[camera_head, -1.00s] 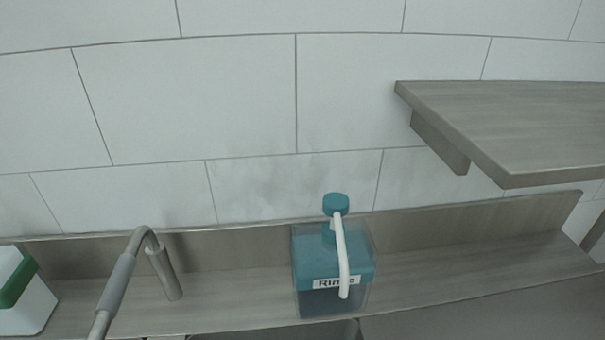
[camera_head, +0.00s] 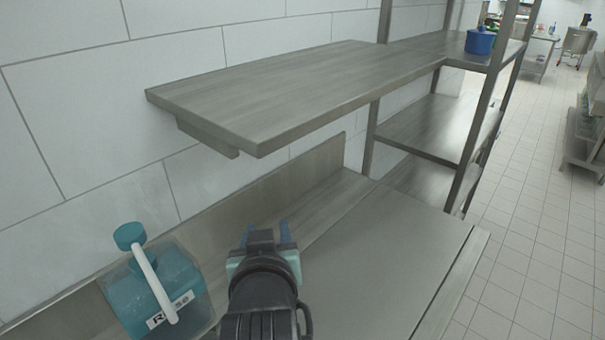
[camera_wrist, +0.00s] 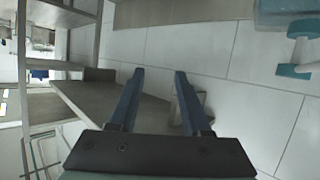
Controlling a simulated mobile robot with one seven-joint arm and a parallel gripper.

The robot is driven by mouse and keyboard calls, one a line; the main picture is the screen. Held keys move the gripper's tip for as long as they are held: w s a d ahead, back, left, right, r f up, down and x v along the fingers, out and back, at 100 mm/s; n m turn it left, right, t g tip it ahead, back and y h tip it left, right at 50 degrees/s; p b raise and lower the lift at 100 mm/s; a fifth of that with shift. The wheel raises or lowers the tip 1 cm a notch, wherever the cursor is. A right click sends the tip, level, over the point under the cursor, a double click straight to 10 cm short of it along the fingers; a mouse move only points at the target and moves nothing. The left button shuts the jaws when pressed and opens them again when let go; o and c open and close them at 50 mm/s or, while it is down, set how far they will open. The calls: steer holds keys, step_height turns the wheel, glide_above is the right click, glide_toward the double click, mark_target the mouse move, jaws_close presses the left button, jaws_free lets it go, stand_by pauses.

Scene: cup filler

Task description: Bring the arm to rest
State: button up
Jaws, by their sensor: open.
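My gripper (camera_head: 268,234) is in the lower middle of the head view, above the counter and to the right of the teal dispenser. In the wrist view (camera_wrist: 158,75) its two dark blue fingers stand apart with nothing between them. My black wrist hides part of the counter below it.
The teal dispenser (camera_head: 150,285), with a white spout and a partly readable label, stands at the lower left. A wall shelf (camera_head: 270,95) overhangs the counter (camera_head: 385,265). A metal rack holds a blue pot (camera_head: 480,41).

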steer(key=d+r+m+t+h, duration=0.2)
steer(key=d+r+t, duration=0.35)
steer(key=r, duration=0.75)
steer(key=s+r+t, duration=0.4)
steer(key=s+r, duration=0.2)
steer(key=r, duration=0.6)
steer(key=s+r+t, duration=0.4)
steer(key=s+r, duration=0.3)
steer(key=r, duration=0.5)
steer(key=shift+d, duration=0.3)
steer(key=shift+s+t, duration=0.1)
steer(key=shift+t, duration=0.15)
